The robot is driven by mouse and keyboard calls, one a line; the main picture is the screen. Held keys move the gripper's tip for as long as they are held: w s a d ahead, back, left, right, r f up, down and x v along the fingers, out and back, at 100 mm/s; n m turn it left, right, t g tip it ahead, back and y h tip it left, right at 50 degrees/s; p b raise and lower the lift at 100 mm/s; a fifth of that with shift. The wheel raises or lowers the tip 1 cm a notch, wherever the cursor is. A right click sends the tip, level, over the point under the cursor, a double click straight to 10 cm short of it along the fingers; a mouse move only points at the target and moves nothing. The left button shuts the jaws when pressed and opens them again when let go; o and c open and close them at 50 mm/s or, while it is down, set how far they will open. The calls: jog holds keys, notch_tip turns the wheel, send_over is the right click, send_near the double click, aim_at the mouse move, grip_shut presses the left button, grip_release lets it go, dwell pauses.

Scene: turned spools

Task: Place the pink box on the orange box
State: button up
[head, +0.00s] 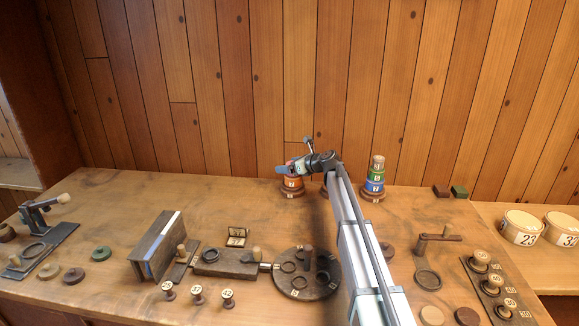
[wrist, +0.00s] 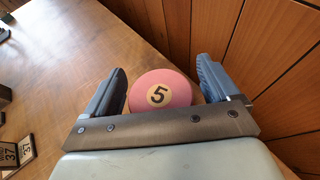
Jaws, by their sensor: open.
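A round pink piece marked 5 (wrist: 161,92) lies between the two blue fingers of my gripper (wrist: 163,88) in the wrist view, with narrow gaps at its sides. The gripper is open. In the head view my gripper (head: 290,169) is at the back of the table, just above a round orange piece (head: 292,183), which sits on a dark brown base (head: 292,194). The fingers mostly hide the pink piece there. It appears to be directly over the orange piece; whether they touch is hard to see. The orange piece does not show in the wrist view.
A stack with blue (head: 374,186), green and tan pieces stands to the right, beyond my arm. Another brown base is partly hidden behind the arm. The wooden wall is close behind. A round dark holder (head: 300,291) and upright boards (head: 157,246) stand nearer the front.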

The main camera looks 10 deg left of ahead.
jog(key=shift+r, duration=0.2)
jog(key=v, duration=1.2)
